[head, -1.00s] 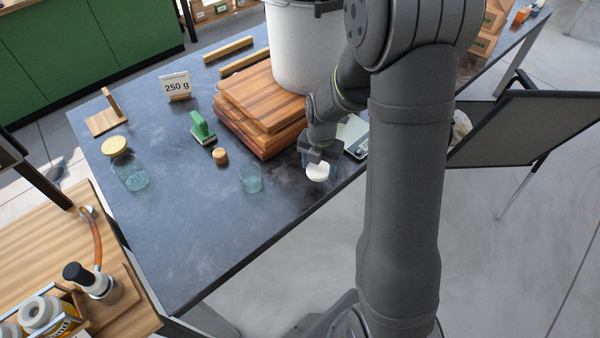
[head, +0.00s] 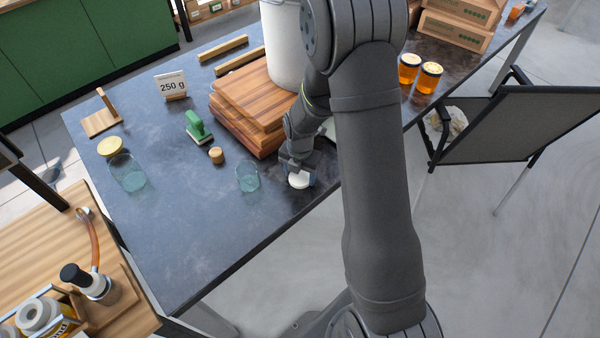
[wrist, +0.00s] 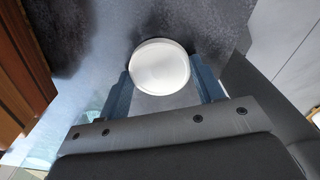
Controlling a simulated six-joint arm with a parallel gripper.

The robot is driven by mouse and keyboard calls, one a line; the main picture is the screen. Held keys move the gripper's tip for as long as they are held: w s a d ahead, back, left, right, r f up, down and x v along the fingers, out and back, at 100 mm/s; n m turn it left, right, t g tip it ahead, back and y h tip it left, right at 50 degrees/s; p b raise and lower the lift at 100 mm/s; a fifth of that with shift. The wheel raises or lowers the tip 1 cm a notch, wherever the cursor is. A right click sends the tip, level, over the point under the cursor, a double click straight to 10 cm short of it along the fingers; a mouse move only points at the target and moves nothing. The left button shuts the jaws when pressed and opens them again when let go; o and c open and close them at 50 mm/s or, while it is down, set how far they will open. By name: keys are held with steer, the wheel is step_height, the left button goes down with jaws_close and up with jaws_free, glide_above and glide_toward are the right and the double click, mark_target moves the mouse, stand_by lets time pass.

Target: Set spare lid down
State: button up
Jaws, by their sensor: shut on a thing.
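The spare lid, a round white disc (head: 299,181), is between the fingers of my gripper (head: 298,170) near the front edge of the dark table. In the wrist view the lid (wrist: 160,67) sits between the two blue-grey fingers (wrist: 161,88), its flat face toward the camera. My gripper is shut on it. The lid is low over the tabletop; I cannot tell if it touches. An empty glass jar (head: 247,178) stands to its left, apart from it.
Stacked wooden boards (head: 262,100) and a white bucket (head: 284,45) stand behind my gripper. Two honey jars (head: 429,77) stand right. The front left table is clear.

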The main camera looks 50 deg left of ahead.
steer(key=shift+f, duration=0.15)
steer(key=o, duration=1.2)
step_height(320, 180, up, 12)
steer(key=shift+r, duration=0.2)
glide_toward(300, 177)
steer(key=shift+f, duration=2.7)
